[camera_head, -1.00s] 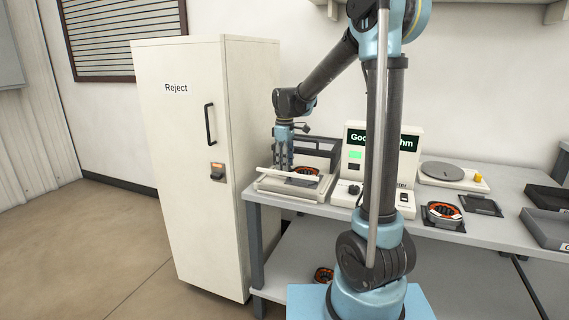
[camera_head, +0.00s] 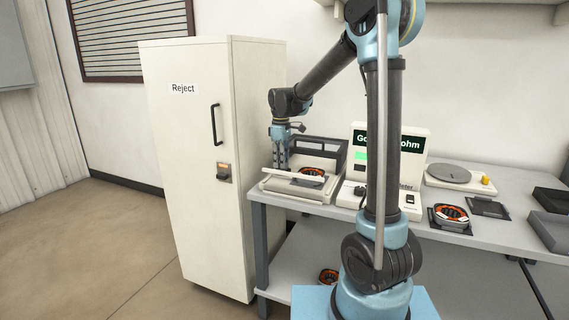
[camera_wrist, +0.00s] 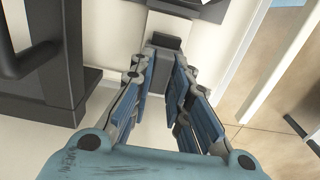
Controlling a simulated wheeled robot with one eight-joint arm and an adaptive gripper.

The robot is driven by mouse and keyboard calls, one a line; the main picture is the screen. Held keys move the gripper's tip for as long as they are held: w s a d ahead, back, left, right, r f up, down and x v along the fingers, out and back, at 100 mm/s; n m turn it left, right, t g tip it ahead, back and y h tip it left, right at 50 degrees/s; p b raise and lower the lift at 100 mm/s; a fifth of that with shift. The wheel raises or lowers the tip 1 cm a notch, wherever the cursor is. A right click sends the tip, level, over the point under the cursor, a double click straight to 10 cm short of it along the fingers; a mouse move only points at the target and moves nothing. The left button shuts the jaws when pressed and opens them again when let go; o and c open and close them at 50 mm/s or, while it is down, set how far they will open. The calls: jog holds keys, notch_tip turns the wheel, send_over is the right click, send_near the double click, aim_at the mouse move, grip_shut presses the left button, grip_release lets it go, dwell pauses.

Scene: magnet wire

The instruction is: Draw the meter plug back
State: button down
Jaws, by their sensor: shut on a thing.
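My gripper (camera_head: 281,164) is at the left end of the cream test fixture (camera_head: 285,190) on the bench. In the wrist view, my gripper's fingers (camera_wrist: 164,62) close on a dark grey block, the meter plug (camera_wrist: 166,41). In the head view the plug is too small and hidden by the fingers to make out. An orange and black wound ring (camera_head: 312,172) sits in the fixture, to the right of the fingers. The meter (camera_head: 357,193), with a green display, stands right of the fixture, partly behind my arm.
A tall cream Reject cabinet (camera_head: 195,160) stands close on the left of the bench (camera_head: 470,240). Another wound ring (camera_head: 450,213) lies right of the meter. A round-plate scale (camera_head: 450,174) and dark trays (camera_head: 550,226) are farther right.

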jog(key=shift+w+a, duration=0.1)
jog(key=shift+w, duration=0.05)
jog(key=c, duration=1.5)
grip_release()
jog(key=shift+r, duration=0.15)
notch_tip(320, 180, up, 12)
jog(key=shift+f, duration=0.2)
